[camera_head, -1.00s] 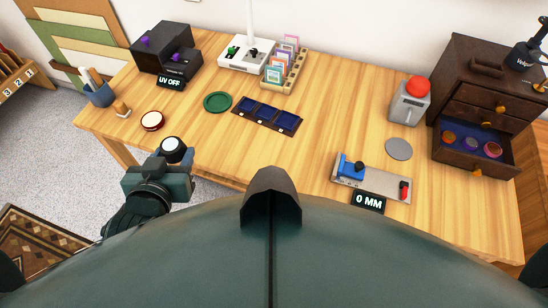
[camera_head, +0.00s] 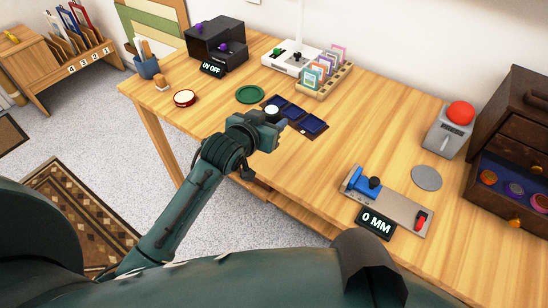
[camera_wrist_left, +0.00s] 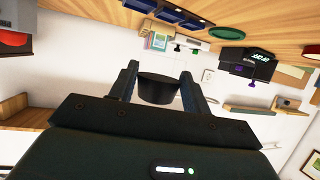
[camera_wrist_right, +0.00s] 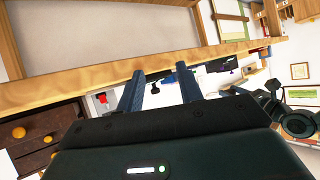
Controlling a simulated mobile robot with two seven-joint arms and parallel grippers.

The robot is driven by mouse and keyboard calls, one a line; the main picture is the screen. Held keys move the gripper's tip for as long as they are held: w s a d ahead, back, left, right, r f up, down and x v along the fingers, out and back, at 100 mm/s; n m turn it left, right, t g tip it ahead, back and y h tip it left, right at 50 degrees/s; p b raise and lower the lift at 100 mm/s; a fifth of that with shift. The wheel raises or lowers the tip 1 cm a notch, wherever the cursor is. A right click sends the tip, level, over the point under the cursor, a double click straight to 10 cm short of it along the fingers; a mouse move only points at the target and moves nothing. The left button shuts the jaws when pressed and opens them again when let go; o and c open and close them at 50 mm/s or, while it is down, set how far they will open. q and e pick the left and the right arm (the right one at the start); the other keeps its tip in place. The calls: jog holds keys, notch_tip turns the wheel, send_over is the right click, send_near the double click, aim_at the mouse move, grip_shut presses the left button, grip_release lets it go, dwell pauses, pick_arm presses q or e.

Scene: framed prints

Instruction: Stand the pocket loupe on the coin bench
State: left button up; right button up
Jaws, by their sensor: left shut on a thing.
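The pocket loupe (camera_head: 271,110) is a short dark cylinder with a pale round top. My left gripper (camera_head: 268,119) is shut on it and holds it upright in front of the blue three-well tray. In the left wrist view the loupe (camera_wrist_left: 158,88) shows as a black cylinder between the two fingers. The wooden coin bench (camera_head: 330,155) spans the head view; the gripper overlaps its front edge there. I cannot tell the loupe's exact height over the top. My right gripper (camera_wrist_right: 160,92) is open and empty, below the bench edge in the right wrist view.
The blue-welled tray (camera_head: 312,124) and a green disc (camera_head: 250,94) lie just behind the gripper. A red-rimmed dish (camera_head: 185,97) lies left. A gauge with a blue slider (camera_head: 360,184) stands right. Bare wood lies between tray and gauge.

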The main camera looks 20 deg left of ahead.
pick_arm(q)
jog(key=shift+w+a+f, duration=0.1)
jog(key=shift+w+f, duration=0.6)
jog(key=shift+w, duration=0.15)
notch_tip(320, 180, down, 4)
jog(key=shift+f+b, duration=0.15)
jog(key=shift+b, duration=0.35)
notch_tip(320, 180, down, 4)
jog(key=shift+b, duration=0.3)
jog(key=shift+f, duration=0.25)
pick_arm(e)
jog(key=shift+w+a+f, duration=0.15)
jog(key=shift+a+f, duration=0.05)
jog(key=shift+f, duration=0.1)
pick_arm(q)
jog(key=shift+f, duration=0.1)
jog(key=o, duration=1)
jog(key=shift+c, duration=0.2)
pick_arm(e)
jog(key=shift+f, duration=0.15)
